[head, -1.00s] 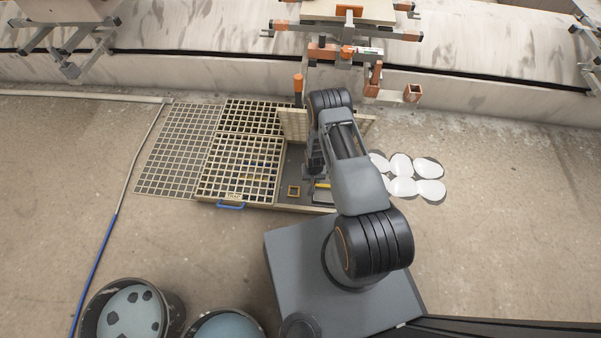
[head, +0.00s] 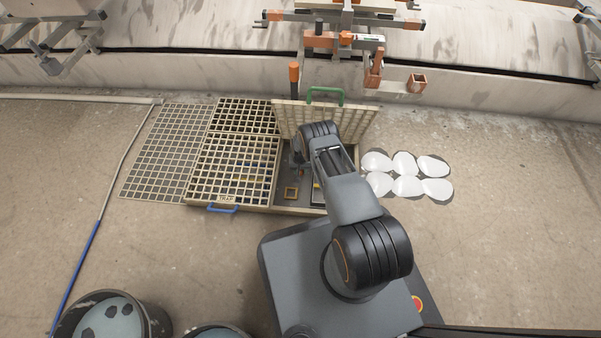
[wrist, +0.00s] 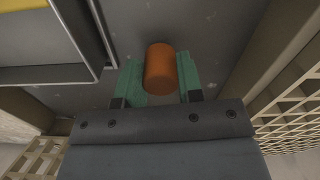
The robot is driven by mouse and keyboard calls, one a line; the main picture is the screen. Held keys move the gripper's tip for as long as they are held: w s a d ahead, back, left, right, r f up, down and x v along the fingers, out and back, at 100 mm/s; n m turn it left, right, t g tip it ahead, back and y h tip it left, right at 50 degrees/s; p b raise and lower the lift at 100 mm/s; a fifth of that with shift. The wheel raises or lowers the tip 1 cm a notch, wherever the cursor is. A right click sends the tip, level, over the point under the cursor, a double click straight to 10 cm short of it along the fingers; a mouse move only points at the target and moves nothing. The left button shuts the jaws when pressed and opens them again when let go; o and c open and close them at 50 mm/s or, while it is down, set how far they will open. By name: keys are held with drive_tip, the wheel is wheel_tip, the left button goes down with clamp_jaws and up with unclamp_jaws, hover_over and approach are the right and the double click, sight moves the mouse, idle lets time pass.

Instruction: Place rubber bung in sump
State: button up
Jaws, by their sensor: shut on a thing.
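The orange rubber bung (wrist: 160,68) is between the green fingers of my gripper (wrist: 161,80) in the wrist view, with a finger on each side of it. In the head view my gripper (head: 299,165) is over the uncovered part of the sump (head: 295,208), and a bit of the bung (head: 301,173) shows below it. Grey sump floor (wrist: 215,35) lies behind the bung in the wrist view. I cannot tell whether the bung touches the floor. My arm hides part of the opening.
A lattice lid with a green handle (head: 327,97) stands raised behind the opening. Flat grates (head: 232,165) cover the left side. A small square frame (head: 291,193) lies on the sump floor. A grey tray with something yellow (wrist: 20,15) is close by. White ovals (head: 405,164) lie at right.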

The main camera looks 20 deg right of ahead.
drive_tip(key=shift+f, duration=0.55)
drive_tip(key=shift+f, duration=0.1)
drive_tip(key=o, duration=0.9)
wheel_tip(320, 180, up, 12)
drive_tip(key=p, duration=0.5)
drive_tip(key=shift+p, duration=0.35)
drive_tip(key=shift+d, duration=0.1)
